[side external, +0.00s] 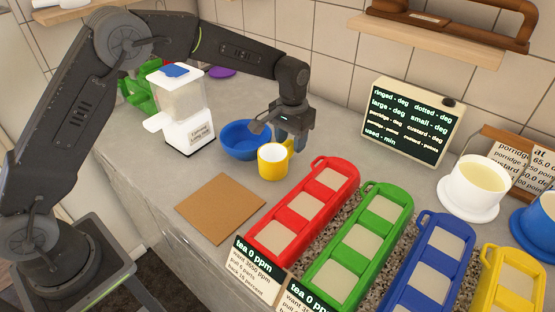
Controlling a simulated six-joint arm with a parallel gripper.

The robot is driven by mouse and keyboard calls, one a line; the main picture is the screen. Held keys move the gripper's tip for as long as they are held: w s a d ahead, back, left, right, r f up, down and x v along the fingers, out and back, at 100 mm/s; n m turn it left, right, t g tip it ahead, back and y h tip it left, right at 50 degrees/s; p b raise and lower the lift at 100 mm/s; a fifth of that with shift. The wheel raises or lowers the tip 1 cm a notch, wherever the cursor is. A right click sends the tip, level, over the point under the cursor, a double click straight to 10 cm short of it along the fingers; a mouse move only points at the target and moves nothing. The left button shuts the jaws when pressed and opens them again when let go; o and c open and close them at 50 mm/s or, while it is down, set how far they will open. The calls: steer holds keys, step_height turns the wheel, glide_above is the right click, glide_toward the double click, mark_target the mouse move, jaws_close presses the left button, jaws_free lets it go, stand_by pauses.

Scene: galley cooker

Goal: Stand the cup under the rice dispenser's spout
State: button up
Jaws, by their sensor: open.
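The yellow cup (271,167) stands upright on the grey counter, its handle on the right side. My gripper (292,142) is open and points down at the cup's back right, close to the handle. I cannot tell whether the fingers touch the cup or straddle the handle. The white rice dispenser (188,134) stands left of the cup, behind the brown board. It has a clear hopper, a blue lid and a white part (158,122) jutting out to the left. The spout is not clearly visible.
A blue bowl (237,145) sits between dispenser and cup. A flat brown board (220,208) lies in front. Red (283,226), green (320,278) and blue trays fill the right. A menu screen (413,122) stands behind. A purple item (221,72) and green object (139,92) are farther back.

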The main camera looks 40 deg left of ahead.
steer(key=shift+f, duration=0.5)
jaws_close()
